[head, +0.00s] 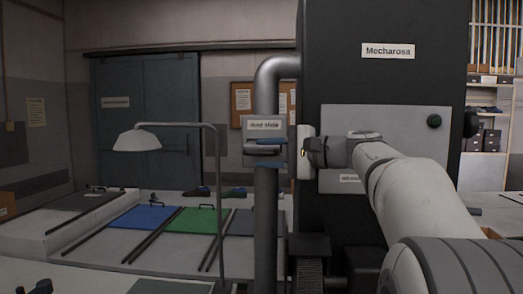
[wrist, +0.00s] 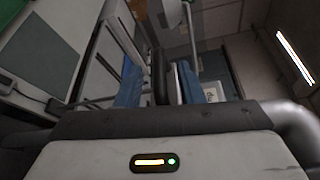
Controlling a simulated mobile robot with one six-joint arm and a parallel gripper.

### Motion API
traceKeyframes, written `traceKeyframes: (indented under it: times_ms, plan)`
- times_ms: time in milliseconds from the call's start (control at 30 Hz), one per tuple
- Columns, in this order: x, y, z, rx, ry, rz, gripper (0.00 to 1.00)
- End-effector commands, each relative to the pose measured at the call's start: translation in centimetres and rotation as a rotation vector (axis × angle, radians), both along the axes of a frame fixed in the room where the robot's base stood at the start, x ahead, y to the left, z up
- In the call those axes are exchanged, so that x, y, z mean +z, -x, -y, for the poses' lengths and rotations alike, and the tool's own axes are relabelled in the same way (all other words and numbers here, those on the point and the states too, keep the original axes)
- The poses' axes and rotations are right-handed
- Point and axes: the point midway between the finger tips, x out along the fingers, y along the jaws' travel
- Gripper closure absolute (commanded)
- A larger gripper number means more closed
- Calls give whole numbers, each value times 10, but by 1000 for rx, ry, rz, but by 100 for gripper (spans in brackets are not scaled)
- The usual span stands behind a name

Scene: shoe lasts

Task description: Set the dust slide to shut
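The dust slide (head: 261,150) is a dark grey piece below a "dust slide" label (head: 264,125) on the upright grey pipe. In the wrist view a dark upright bar (wrist: 159,77), seemingly the slide's handle, stands between the two blue fingers of my gripper (wrist: 161,88). Gaps show beside the bar, so the fingers look open around it. Whether either finger touches it cannot be told. The slide's exact setting is not readable.
The pipe (head: 266,215) bends into a black machine cabinet (head: 340,65) marked "Mecharosa". A lamp (head: 138,140) on a thin post stands left of the pipe. Behind is a bench with blue (head: 145,217) and green (head: 198,220) mats. Open air lies between lamp post and pipe.

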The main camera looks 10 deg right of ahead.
Motion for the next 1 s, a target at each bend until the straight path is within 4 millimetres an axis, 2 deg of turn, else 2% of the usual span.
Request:
traceKeyframes:
  times_ms: [200, 467, 900, 1000]
  plan:
    - [-1, -12, -14, -2, 1, 1, 66]
    - [-2, -13, -14, -5, 2, 0, 66]
    - [-2, -13, -14, -6, 2, 0, 100]
    - [-2, -13, -13, -6, 2, 0, 100]
